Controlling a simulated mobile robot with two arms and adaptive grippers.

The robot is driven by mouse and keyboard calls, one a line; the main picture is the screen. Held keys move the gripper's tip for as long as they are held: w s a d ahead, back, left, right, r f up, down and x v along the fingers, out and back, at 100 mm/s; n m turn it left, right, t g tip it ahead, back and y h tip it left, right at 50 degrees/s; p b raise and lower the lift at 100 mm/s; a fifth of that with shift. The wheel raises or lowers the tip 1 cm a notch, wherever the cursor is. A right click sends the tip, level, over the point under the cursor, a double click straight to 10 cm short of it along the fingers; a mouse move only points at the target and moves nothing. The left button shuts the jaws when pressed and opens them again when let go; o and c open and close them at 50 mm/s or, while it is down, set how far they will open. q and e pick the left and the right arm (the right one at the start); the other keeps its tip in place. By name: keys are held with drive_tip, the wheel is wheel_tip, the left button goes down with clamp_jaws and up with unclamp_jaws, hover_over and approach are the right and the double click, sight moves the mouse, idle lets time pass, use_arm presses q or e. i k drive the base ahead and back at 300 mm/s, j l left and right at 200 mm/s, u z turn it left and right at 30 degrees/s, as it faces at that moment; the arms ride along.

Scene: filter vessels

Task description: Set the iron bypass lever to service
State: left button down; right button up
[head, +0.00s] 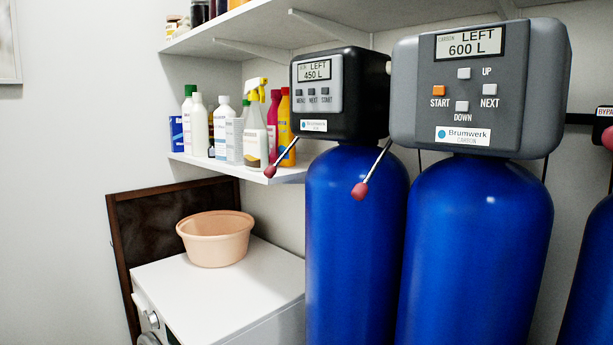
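The left vessel has a black control head (372,95) with a grey panel, its display reading "LEFT 450 L"; its small name lettering is too small to read surely. A metal lever with a red knob (270,171) slants down and left from this head's lower left. The middle vessel's grey head (550,85) is marked CARBON and reads "LEFT 600 L". Its lever, with a red knob (360,191), also slants down and left. At the right edge a cut-off plate (605,112) reads "BYPA", with a red knob (607,138) below it. Neither gripper is in view.
Blue tanks (350,240) stand under the heads, with another partly visible at far right. A white washing machine (270,280) carries a peach basin (217,240). A low shelf (290,176) holds several bottles. An upper shelf (290,25) runs above.

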sight(270, 171)
drive_tip(key=i+z, duration=0.1)
drive_tip(key=i, duration=0.75)
